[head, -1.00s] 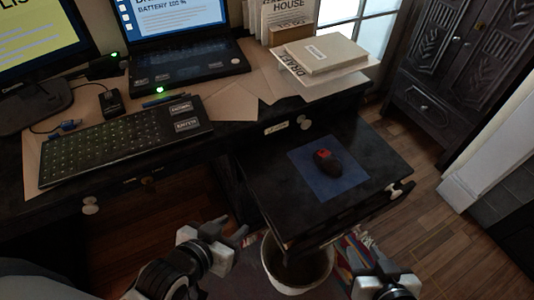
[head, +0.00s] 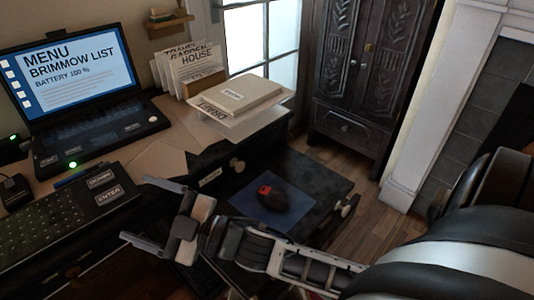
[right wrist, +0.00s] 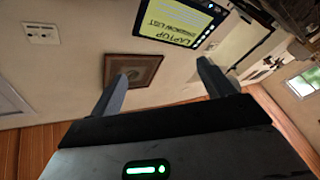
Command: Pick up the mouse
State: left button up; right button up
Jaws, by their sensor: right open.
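The mouse (head: 273,199), dark with a red patch, lies on a blue pad (head: 299,204) on the pulled-out black drawer top (head: 318,172) in the head view. My right gripper (head: 150,214) is open and empty, to the left of the mouse and apart from it, with its fingers pointing left. Its arm crosses the picture below the mouse and hides part of the drawer. In the right wrist view the two fingers (right wrist: 163,86) are spread with nothing between them; the mouse does not show there. My left gripper is not in view.
On the desk are a laptop (head: 85,85), a keyboard (head: 62,225) and a stack of books (head: 237,98) close behind the drawer. A dark carved cabinet (head: 360,75) stands behind. The wrist view shows a wall, a framed picture (right wrist: 133,69) and a yellow screen (right wrist: 178,20).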

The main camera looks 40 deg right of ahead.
jog(key=a+r+n+g+y+b, duration=0.3)
jog(key=n+g+y, duration=0.5)
jog(key=n, duration=0.6)
jog(key=n+g+h+b, duration=0.95)
jog(key=h+b, duration=0.35)
jog(key=h, duration=0.7)
send_over(272, 194)
notch_tip(272, 194, down, 8)
jog(key=shift+n+t, duration=0.25)
jog(key=shift+t, duration=0.1)
notch_tip(272, 194, down, 10)
jog(key=shift+w+r+b, duration=0.1)
jog(key=shift+r+b, duration=0.05)
jog(key=shift+b, duration=1.1)
notch_tip(272, 194, down, 5)
jog(key=shift+b, duration=1.1)
jog(key=c, duration=1)
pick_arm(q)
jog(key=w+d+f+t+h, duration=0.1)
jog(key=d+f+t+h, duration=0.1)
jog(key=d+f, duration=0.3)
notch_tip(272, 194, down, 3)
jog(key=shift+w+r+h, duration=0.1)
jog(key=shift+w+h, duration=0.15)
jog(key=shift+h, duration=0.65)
pick_arm(e)
jog(key=shift+c, duration=0.5)
